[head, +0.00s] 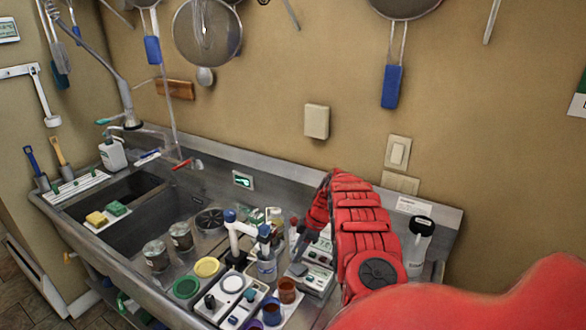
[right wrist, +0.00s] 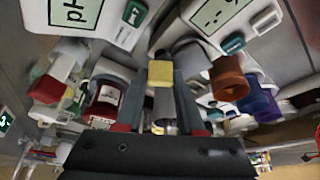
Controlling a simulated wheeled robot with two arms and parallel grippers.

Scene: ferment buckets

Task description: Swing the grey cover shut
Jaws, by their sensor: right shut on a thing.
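My right gripper (right wrist: 162,80) is shut on a small yellow-faced piece (right wrist: 160,73), seen between its fingertips in the right wrist view. I cannot tell whether this piece belongs to the grey cover. In the head view, my red right arm comes in from the right and bends down over the right end of the sink counter. It hides most of the gripper. A grey boxy device (head: 313,281) stands below it, with a dark grey part near its top left. I cannot make out for certain which part is the grey cover or how far open it is. My left gripper is not in view.
Close by stand a blue-and-white stand (head: 240,240), a white panel tray (head: 232,297), a brown cup (head: 287,290) and a purple cup (head: 271,311). Green and yellow lids (head: 206,267) lie to the left. A black-topped bottle (head: 418,238) stands right of the arm.

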